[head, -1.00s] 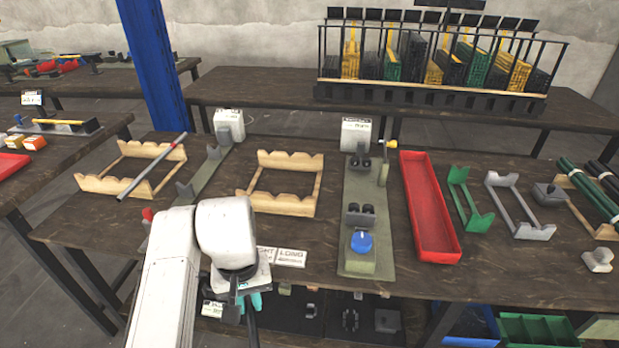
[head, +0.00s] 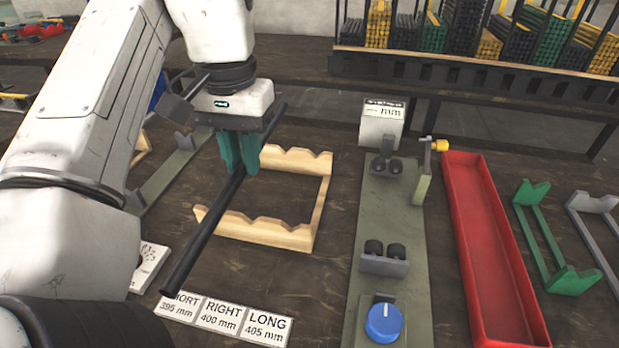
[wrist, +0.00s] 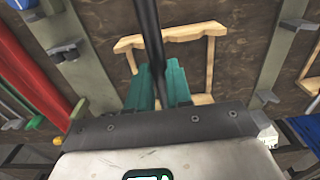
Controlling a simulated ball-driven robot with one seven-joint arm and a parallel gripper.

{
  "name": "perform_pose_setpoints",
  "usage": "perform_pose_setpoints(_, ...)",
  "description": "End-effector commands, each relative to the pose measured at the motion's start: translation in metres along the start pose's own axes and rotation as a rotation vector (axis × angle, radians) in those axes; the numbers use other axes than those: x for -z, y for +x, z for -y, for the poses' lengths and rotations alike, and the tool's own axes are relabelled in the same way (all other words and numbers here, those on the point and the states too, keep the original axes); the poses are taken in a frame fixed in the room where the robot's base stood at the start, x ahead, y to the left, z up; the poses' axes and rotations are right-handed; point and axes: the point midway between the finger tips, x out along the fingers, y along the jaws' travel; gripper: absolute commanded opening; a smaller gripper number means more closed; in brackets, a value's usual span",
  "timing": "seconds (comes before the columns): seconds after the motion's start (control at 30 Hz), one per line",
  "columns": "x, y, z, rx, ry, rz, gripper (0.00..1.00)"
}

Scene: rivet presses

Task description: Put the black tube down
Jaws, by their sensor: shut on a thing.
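The black tube (head: 207,232) is held in my gripper (head: 239,168), whose teal fingers are shut on it near its middle. In the head view the tube runs from lower left to upper right, over the left part of the wooden rack (head: 264,231). The rack has notched front and back rails and looks empty. In the wrist view the tube (wrist: 148,30) passes between the fingers (wrist: 158,88), with the rack (wrist: 180,36) behind it. The tube seems to be above the rack; I cannot tell whether it touches.
A green fixture plate (head: 381,219) with rollers and a blue knob (head: 384,322) stands right of the rack. A long red tray (head: 487,240) lies beyond it. Labels SHORT, RIGHT and LONG (head: 222,318) lie in front. A green stand (head: 550,240) is farther right.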

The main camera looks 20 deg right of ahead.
Motion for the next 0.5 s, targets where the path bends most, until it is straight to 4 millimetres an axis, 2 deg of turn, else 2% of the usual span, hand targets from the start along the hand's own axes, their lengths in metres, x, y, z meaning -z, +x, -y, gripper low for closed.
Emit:
perform_pose_setpoints(0.43,0.082,0.042,-0.042,0.001,0.004,0.002,0.00)
perform_pose_setpoints(0.5,0.090,0.057,-0.046,-0.001,0.002,0.003,0.00)
